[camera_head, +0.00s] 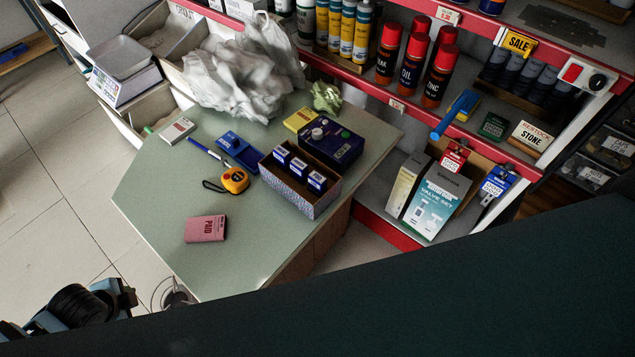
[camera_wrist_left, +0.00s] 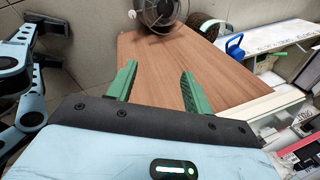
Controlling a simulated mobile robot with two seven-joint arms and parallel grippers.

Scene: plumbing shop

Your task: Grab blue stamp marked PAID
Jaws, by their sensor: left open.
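A patterned box (camera_head: 299,199) on the green table (camera_head: 160,216) holds several small blue blocks (camera_head: 299,167) with white labels, possibly stamps; I cannot read the labels. A pink flat item marked PAID (camera_head: 205,229) lies near the table's front left. A blue object (camera_head: 237,150) lies left of the box; I cannot tell whether it is a stamp. My left gripper (camera_wrist_left: 158,82) is open and empty in the left wrist view, with green fingers above a brown wooden surface (camera_wrist_left: 155,60). Part of my left arm shows at lower left in the head view. My right gripper is not in view.
A yellow tape measure (camera_head: 234,180), a pen (camera_head: 205,152) and a dark device (camera_head: 330,141) share the table. A crumpled white bag (camera_head: 240,70) sits at its back. Red-edged shelves hold spray cans (camera_head: 411,63). The table's left front is mostly clear.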

